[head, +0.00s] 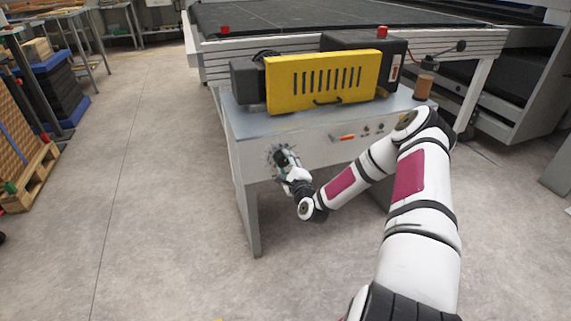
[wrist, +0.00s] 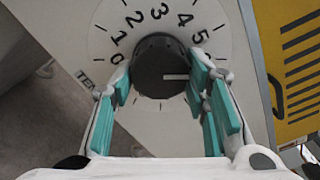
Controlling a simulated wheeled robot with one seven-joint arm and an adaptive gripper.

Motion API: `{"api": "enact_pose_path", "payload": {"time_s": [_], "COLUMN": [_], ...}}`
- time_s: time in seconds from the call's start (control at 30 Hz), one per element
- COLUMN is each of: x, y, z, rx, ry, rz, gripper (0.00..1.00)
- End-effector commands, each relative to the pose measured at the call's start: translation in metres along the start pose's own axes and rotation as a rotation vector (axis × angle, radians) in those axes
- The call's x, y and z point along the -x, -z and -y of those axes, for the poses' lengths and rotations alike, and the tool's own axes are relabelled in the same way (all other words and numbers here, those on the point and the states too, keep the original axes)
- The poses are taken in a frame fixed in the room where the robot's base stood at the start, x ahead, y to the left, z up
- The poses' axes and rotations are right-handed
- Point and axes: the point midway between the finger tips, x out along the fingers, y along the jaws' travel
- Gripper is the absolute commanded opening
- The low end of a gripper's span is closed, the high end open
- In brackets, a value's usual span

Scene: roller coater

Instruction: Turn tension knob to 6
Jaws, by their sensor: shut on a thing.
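The tension knob (wrist: 158,58) is a round black knob on a white dial (wrist: 225,20) with printed numbers. In the wrist view the numbers 0 to 5 show around its left, top and upper right. The knob's white pointer line points to the right, clockwise past the 5. The marking it points at is hidden by my right finger. My gripper (wrist: 160,85) has its teal-padded fingers on both sides of the knob and is shut on it. In the head view my gripper (head: 287,165) is at the dial on the front left of the machine.
The grey machine body (head: 245,190) carries a yellow slotted cover (head: 320,80) on top. An orange-handled control (head: 342,138) and small buttons sit right of the dial. A large black-topped table (head: 290,15) stands behind.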

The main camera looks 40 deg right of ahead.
Motion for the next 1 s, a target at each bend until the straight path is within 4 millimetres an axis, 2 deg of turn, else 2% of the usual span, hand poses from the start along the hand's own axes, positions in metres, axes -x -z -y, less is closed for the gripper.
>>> {"api": "enact_pose_path", "payload": {"time_s": [0.43,0.47,0.5,0.53,0.87,1.0], "x": [0.000,0.000,0.000,0.000,0.001,0.013], "y": [-0.001,-0.001,-0.001,-0.001,0.000,0.001], "z": [-0.001,-0.001,-0.001,-0.001,0.000,-0.001], "rx": [-0.008,-0.008,-0.008,-0.008,-0.008,-0.008], "ry": [-0.001,-0.001,-0.001,-0.001,-0.001,-0.003], "rz": [0.001,0.001,0.001,0.001,0.000,-0.001], "gripper": [0.14,0.49,0.58,0.62,0.62,0.62]}}
